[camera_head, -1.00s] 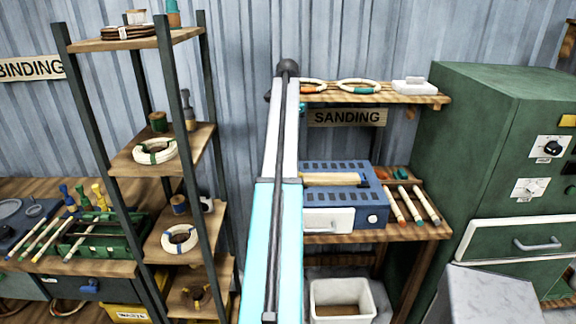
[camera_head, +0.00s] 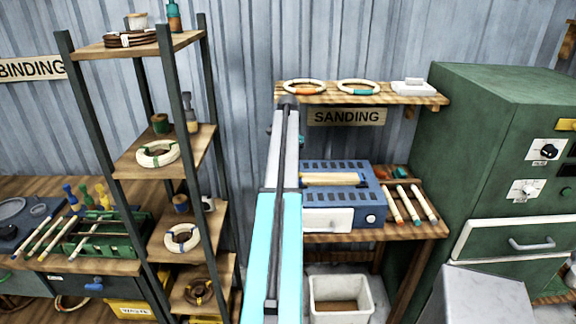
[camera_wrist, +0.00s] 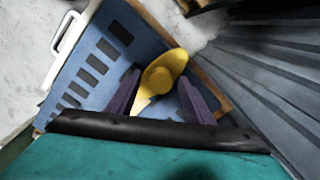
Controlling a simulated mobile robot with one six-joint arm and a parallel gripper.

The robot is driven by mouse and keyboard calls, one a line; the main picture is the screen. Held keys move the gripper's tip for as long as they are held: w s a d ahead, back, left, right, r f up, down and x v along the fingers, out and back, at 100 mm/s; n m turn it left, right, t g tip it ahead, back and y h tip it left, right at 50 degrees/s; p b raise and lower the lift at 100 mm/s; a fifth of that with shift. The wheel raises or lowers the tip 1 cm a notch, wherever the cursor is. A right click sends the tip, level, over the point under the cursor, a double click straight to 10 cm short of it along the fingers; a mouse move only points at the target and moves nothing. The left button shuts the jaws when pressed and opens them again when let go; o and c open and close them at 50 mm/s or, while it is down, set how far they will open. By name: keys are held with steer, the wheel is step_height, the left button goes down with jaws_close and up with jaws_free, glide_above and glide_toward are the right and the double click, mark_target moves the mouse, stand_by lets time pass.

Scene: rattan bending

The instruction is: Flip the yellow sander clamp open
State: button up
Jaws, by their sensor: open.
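The sander is a blue box with dark slots (camera_head: 372,188) on the wooden bench under the SANDING sign; its slotted top also shows in the wrist view (camera_wrist: 100,62). The yellow clamp (camera_wrist: 165,72) is a rounded lever with a pointed end on the sander, seen in the wrist view. My gripper (camera_wrist: 159,98) is open, its two purple fingers on either side of the clamp's near end. I cannot tell whether they touch it. In the head view my own arm stands in front of the sander's left side, and clamp and gripper are hidden.
Several rods (camera_head: 409,203) lie on the bench right of the sander. A shelf (camera_head: 380,97) with rings is above, a white bin (camera_head: 341,285) below. A dark-framed rack (camera_head: 180,150) stands left, a green cabinet (camera_head: 470,150) right. Ribbed wall is close in the wrist view.

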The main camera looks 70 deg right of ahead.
steer(key=shift+f, duration=0.1)
steer(key=c, duration=1)
steer(key=shift+a, duration=0.15)
steer(key=shift+c, duration=0.2)
